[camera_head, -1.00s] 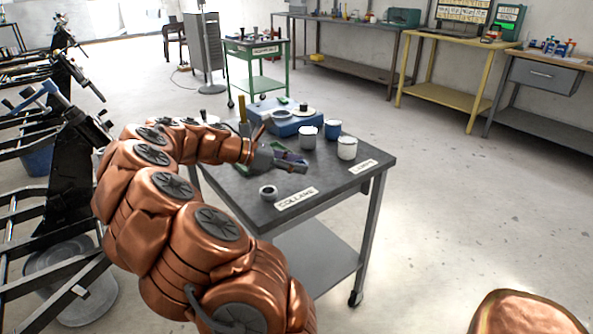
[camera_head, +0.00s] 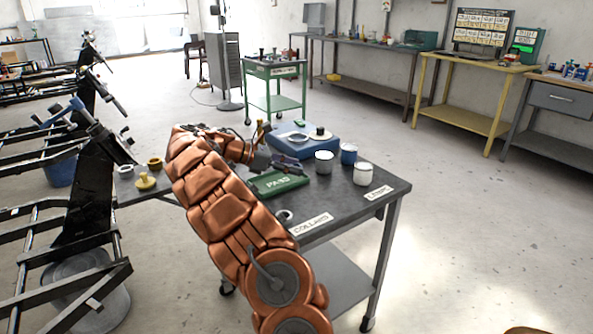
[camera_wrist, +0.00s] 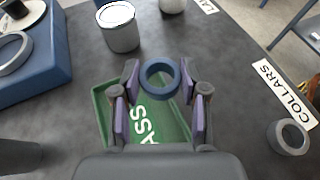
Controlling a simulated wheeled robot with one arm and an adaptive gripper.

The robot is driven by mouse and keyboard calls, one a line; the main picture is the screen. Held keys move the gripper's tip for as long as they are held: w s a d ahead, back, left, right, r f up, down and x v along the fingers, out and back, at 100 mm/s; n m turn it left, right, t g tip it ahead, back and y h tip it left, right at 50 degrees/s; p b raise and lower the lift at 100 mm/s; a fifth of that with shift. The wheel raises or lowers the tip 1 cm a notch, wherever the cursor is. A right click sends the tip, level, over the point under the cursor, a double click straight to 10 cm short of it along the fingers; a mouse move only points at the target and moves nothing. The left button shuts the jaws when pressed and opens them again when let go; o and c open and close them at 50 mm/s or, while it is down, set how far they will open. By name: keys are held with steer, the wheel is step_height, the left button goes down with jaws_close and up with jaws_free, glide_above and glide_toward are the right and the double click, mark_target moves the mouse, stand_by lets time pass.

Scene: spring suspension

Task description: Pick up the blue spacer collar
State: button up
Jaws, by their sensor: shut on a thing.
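The blue spacer collar (camera_wrist: 160,95) is a ring between my fingertips in the wrist view, with its hole facing the camera. My gripper (camera_wrist: 159,82) is shut on it, with purple pads on both sides. They are above the far end of a green tray marked PASS (camera_wrist: 101,104). In the head view my gripper (camera_head: 292,166) is over the far side of the green tray (camera_head: 278,185); the collar is too small to make out there. I cannot tell exactly how high the collar is above the tray.
A grey collar (camera_wrist: 290,138) stands by the COLLARS label (camera_wrist: 284,92). A grey cup (camera_head: 324,163), a blue cup (camera_head: 349,154) and a white cup (camera_head: 363,175) stand beyond the tray. A blue scale-like box (camera_head: 303,147) is at the back. Brass-coloured parts (camera_head: 145,181) lie at left.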

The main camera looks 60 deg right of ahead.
steer(key=shift+w+d+r+p, duration=0.1)
steer(key=shift+w+d+p, duration=0.1)
steer(key=shift+w+d, duration=0.45)
steer(key=shift+w+d+r+p, duration=0.1)
steer(key=shift+w+d+p, duration=0.1)
steer(key=shift+w+d, duration=0.45)
